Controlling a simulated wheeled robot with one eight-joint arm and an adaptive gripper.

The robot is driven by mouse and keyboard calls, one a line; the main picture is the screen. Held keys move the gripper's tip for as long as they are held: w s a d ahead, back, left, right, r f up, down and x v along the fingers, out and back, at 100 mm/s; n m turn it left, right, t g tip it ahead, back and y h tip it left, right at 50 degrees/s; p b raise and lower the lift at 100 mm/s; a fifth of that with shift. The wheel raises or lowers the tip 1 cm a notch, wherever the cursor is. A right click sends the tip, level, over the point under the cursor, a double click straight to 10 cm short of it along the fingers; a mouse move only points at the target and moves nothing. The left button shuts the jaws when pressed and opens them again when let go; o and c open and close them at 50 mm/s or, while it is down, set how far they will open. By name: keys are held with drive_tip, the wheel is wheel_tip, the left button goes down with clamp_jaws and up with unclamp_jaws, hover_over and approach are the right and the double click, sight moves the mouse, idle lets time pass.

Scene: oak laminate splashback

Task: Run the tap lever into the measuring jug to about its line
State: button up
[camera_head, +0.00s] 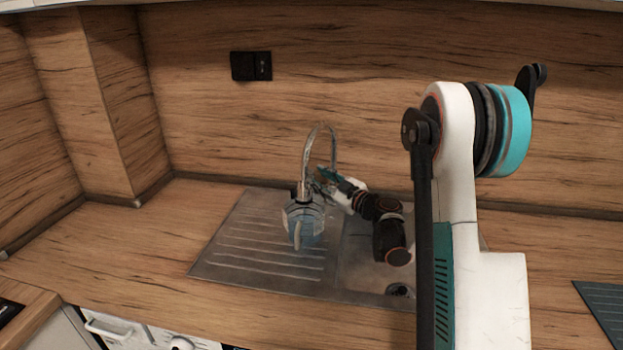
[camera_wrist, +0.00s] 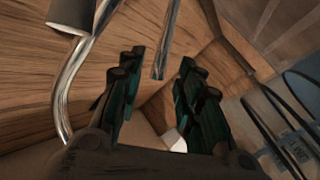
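The tap (camera_head: 307,150) is a chrome gooseneck at the back of the sink; its curved pipe also shows in the wrist view (camera_wrist: 66,92). The clear, bluish measuring jug (camera_head: 303,218) stands below the spout end, its handle facing the head camera. Part of the jug shows at the right of the wrist view (camera_wrist: 289,122). I cannot make out its line or any water level. My gripper (camera_head: 322,180) is beside the tap, behind the jug. Its fingers (camera_wrist: 158,92) are apart. A thin metal rod (camera_wrist: 164,42), perhaps the tap lever, reaches between them without visible contact.
The metal drainer (camera_head: 235,250) lies left of the sink basin (camera_head: 360,270), whose drain (camera_head: 399,290) is visible. A black socket (camera_head: 251,66) is on the wood splashback. The left worktop (camera_head: 130,240) is clear. My arm hides part of the right side.

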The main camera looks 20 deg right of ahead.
sight(313, 175)
drive_tip(key=shift+b+x, duration=0.35)
drive_tip(key=shift+x, duration=1.8)
clamp_jaws()
